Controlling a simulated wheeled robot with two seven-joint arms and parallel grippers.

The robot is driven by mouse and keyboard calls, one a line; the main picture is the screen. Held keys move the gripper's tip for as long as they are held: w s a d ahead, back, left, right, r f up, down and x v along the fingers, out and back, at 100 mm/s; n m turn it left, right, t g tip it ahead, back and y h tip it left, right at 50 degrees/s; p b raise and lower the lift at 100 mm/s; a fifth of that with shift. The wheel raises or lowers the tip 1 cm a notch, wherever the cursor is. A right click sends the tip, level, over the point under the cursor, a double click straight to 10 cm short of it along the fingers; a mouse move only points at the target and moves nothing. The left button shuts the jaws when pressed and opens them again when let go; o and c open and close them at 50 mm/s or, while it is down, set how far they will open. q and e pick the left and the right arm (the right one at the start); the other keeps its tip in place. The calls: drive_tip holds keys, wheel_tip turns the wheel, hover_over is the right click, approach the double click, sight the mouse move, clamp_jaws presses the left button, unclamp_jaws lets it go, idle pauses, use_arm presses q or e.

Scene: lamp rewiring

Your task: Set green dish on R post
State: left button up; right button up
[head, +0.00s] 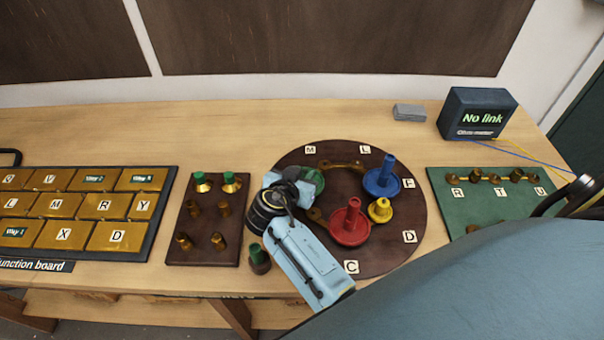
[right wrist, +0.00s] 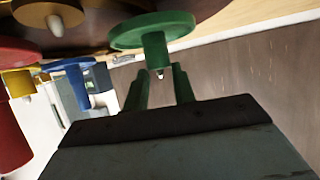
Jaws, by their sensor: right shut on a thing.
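The green dish (head: 316,181) is at the upper left of the round dark board (head: 330,258), partly hidden by my right gripper (head: 293,188). In the right wrist view the green dish (right wrist: 150,31) shows with its stem between the green fingers of my right gripper (right wrist: 158,84), which is shut on it. I cannot tell whether the dish touches the board. The R post (head: 452,177) is a short brass post beside the R label on the green board (head: 465,220) at the right. No dish sits on it. My left gripper is not in view.
Red (head: 350,226), blue (head: 382,179) and yellow (head: 380,211) dishes stand on the round board. A "No link" meter (head: 478,113) and a grey block (head: 409,112) stand behind. A brown board (head: 208,252) with brass posts lies left. My arm covers the lower right.

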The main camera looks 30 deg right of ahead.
drive_tip(key=shift+f, duration=0.2)
drive_tip(key=o, duration=1.1)
wheel_tip(320, 180, up, 10)
